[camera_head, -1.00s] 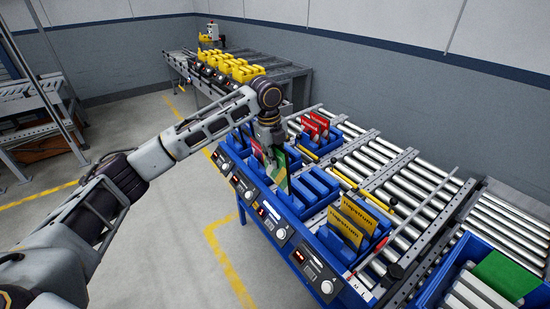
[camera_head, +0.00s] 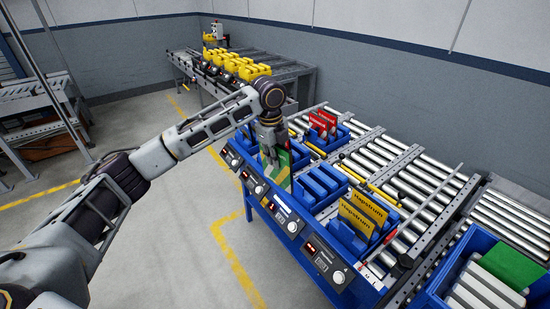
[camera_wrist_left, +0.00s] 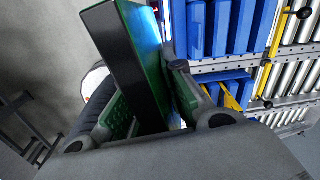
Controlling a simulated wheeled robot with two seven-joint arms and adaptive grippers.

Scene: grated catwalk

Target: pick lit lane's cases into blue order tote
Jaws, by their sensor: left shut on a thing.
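My left gripper (camera_head: 268,138) is shut on a green case (camera_head: 277,172) in the head view. The case hangs upright at the near edge of the blue lane bins. In the left wrist view the gripper (camera_wrist_left: 155,115) has the case (camera_wrist_left: 130,55) between its fingers, showing a dark edge and a green face. Yellow cases (camera_head: 362,213) stand in a blue lane bin to the right, and red cases (camera_head: 322,122) stand in a bin behind. My right gripper is not in view.
Lane displays and knobs (camera_head: 325,262) line the rack's front edge. Roller conveyors (camera_head: 420,185) run behind the bins. A second rack with yellow bins (camera_head: 238,66) stands at the back. Open floor (camera_head: 180,240) lies left of the rack.

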